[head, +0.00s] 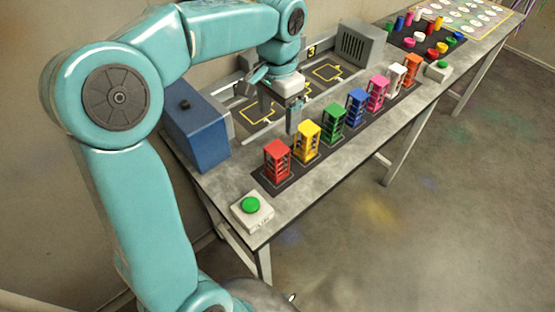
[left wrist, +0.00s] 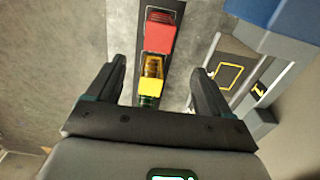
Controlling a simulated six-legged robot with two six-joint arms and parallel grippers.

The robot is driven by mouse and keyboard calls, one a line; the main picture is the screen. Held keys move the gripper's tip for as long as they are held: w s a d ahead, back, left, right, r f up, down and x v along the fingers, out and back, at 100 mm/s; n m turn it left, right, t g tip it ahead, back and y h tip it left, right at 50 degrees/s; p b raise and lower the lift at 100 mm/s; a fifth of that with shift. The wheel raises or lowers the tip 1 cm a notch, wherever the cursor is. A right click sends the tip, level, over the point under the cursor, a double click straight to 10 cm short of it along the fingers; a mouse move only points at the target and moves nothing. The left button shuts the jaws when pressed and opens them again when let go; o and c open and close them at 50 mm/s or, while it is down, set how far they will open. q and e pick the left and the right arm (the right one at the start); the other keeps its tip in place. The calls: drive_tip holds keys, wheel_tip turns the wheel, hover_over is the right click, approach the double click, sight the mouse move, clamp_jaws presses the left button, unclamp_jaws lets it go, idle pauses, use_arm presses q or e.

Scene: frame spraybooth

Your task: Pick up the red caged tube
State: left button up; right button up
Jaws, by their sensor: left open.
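The red caged tube (head: 278,160) stands upright at the near end of a row of coloured caged tubes on a dark strip (head: 262,178). The yellow caged tube (head: 307,142) stands beside it. My left gripper (head: 279,119) is open and empty, pointing down above the bench, behind the red and yellow tubes. In the left wrist view, the red tube (left wrist: 160,34) lies beyond the fingertips. The yellow tube (left wrist: 152,76) shows between the open fingers (left wrist: 157,65), and I cannot tell the height gap. My right gripper is not in view.
A blue box (head: 197,130) stands left of the row, and a green button (head: 251,205) sits at the near bench corner. Green (head: 333,123), blue (head: 356,108) and further tubes continue the row. A grey box (head: 360,43) stands behind.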

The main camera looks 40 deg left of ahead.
sight(277, 148)
use_arm(q)
drive_tip(key=f, duration=0.7)
drive_tip(key=shift+s+f, duration=0.25)
drive_tip(key=shift+w+d+f, duration=0.1)
drive_tip(key=shift+d+f, duration=0.05)
drive_tip(key=shift+f, duration=0.5)
drive_tip(key=f, duration=0.4)
drive_tip(key=shift+s+f, duration=0.25)
drive_tip(key=shift+f, duration=0.05)
drive_tip(key=shift+w+f, duration=0.15)
drive_tip(key=shift+f, duration=0.1)
drive_tip(key=shift+r, duration=0.1)
drive_tip(key=c, duration=1.2)
